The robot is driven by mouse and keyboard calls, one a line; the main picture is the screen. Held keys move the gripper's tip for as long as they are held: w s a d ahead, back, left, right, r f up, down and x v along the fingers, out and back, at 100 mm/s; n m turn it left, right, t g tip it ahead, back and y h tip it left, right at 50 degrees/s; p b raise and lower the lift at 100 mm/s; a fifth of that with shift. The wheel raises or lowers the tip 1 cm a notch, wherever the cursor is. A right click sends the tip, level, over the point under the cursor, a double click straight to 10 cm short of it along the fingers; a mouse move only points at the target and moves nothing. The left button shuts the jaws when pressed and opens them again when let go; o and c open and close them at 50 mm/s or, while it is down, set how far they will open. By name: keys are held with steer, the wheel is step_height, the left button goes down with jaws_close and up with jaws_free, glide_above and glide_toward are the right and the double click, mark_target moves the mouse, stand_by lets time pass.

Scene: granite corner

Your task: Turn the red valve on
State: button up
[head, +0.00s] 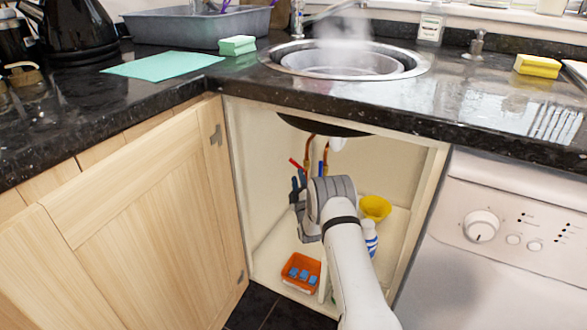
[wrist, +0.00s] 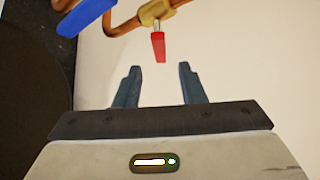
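The red valve handle (wrist: 158,46) hangs from a brass valve body on a copper pipe in the wrist view. It lies ahead of my gripper (wrist: 157,84), roughly between the lines of its two fingers, and looks apart from them. The fingers are spread with nothing between them. In the head view the red handle (head: 296,164) shows inside the open cabinet under the sink, just left of the copper pipes. My gripper (head: 297,187) is beside it, partly hidden by my wrist. A blue valve handle (wrist: 88,20) is at the upper left of the wrist view.
The cabinet holds an orange box (head: 301,272) with blue items, a yellow bowl (head: 375,208) and a white-and-blue bottle (head: 369,238). The open cabinet door (head: 150,225) is at left. The sink (head: 342,62) and granite counter (head: 470,105) are above.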

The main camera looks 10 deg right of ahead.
mark_target(295, 165)
steer(key=shift+y, duration=0.4)
steer(key=b+x, duration=0.3)
steer(key=x, duration=0.4)
steer(key=shift+w+r, duration=0.1)
steer(key=shift+w, duration=0.2)
steer(key=shift+d, duration=0.1)
jaws_close()
